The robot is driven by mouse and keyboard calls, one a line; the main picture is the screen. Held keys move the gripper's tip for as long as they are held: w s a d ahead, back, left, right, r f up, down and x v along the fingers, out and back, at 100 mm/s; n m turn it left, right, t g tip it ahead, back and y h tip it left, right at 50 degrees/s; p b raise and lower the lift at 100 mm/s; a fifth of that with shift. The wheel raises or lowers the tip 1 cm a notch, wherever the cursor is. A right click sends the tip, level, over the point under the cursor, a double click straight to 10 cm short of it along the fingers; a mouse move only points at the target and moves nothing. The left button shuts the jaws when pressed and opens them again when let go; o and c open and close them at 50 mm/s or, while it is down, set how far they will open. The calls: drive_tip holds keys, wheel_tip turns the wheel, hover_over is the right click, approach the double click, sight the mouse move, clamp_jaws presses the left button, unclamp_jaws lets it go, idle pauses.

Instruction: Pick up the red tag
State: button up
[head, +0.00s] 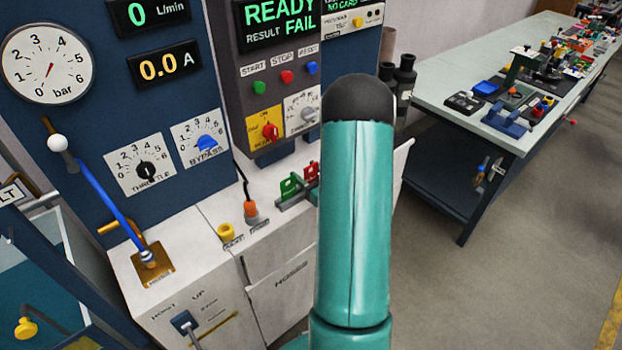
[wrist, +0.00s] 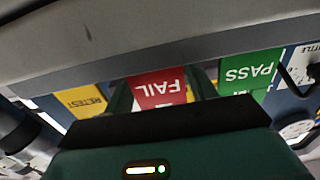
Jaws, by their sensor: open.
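The red tag (wrist: 158,84), marked FAIL and upside down in the wrist view, lies between the two fingers of my gripper (wrist: 163,95). The fingers are open, one on each side of it; I cannot tell whether either touches it. The tag's lower part in the picture is hidden by the gripper body. In the head view a red piece (head: 312,173) shows on the white bench beside my arm, partly covered by it. My gripper is hidden there behind the arm.
A green PASS tag (wrist: 250,72) stands close beside the red one, with a yellow RETEST tag (wrist: 82,101) on the other side. A grey edge (wrist: 150,45) runs close across the wrist view. A workbench with tools (head: 470,118) stands to the right.

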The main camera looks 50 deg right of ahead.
drive_tip(key=shift+w, duration=0.15)
drive_tip(key=shift+c, duration=0.5)
drive_tip(key=c, duration=0.6)
drive_tip(key=shift+c, duration=0.2)
drive_tip(key=shift+r, duration=0.1)
drive_tip(key=shift+r, duration=0.5)
wheel_tip(320, 180, up, 2)
drive_tip(key=shift+r, duration=0.1)
drive_tip(key=s+d+r, duration=0.1)
drive_tip(key=s+r, duration=0.8)
drive_tip(key=s, duration=0.5)
drive_tip(key=shift+r, duration=0.3)
